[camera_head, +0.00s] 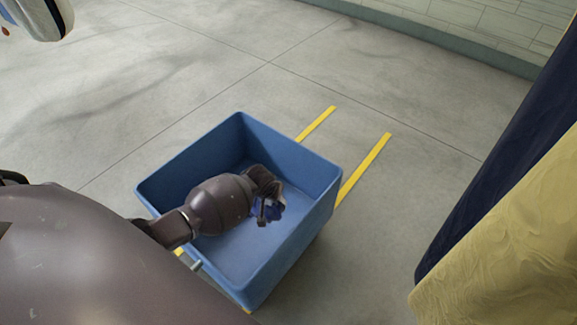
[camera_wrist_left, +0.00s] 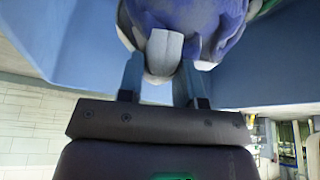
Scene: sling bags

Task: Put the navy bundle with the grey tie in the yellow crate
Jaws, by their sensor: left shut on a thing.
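My left gripper (camera_head: 269,198) is over the inside of a blue crate (camera_head: 163,185) on the floor. It is shut on a navy bundle (camera_head: 272,212), which is partly hidden by the gripper. In the left wrist view the bundle (camera_wrist_left: 200,22) shows blue-purple and dark cloth, and its pale grey tie (camera_wrist_left: 163,52) sits between the two fingers (camera_wrist_left: 160,78). I cannot tell whether the bundle touches the crate's floor. The crate in view is blue; I see no yellow crate. My right gripper is out of view.
Yellow stripes (camera_head: 362,170) mark the grey floor around the crate. Navy cloth (camera_head: 500,165) and yellow cloth (camera_head: 510,245) hang at the right edge. A white and dark item (camera_head: 40,15) shows at the top left. The floor behind the crate is clear.

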